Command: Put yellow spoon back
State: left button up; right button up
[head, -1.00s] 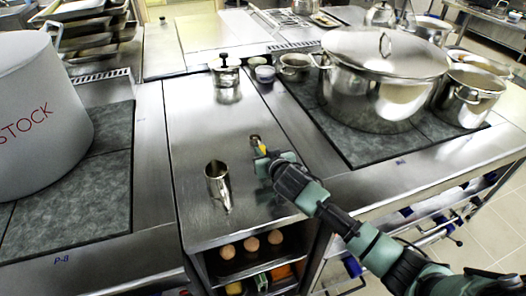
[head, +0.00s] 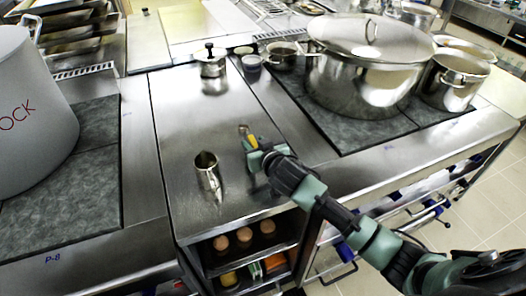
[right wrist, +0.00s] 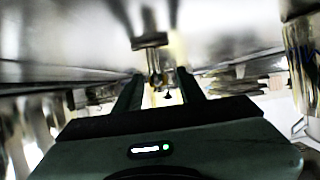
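A small yellow piece (head: 252,141), which looks like part of the yellow spoon, shows at the tip of my right gripper (head: 255,150) in the head view. A small brownish, shiny end lies just beyond it. The gripper is low over the steel counter, to the right of a metal pitcher (head: 208,175). In the right wrist view, the fingers (right wrist: 160,88) stand apart, with a small metallic shape (right wrist: 154,62) in line with the gap. I cannot tell whether they touch the spoon. My left gripper is out of view.
A lidded canister (head: 211,64) and small cups stand toward the counter's back. A large lidded pot (head: 365,75) is on the right stove. A grey stockpot (head: 30,110) is at left. Eggs (head: 244,236) sit on a shelf below. The counter's middle is clear.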

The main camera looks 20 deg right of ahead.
jog(key=v, duration=0.9)
jog(key=shift+d, duration=0.1)
jog(key=shift+f, duration=0.1)
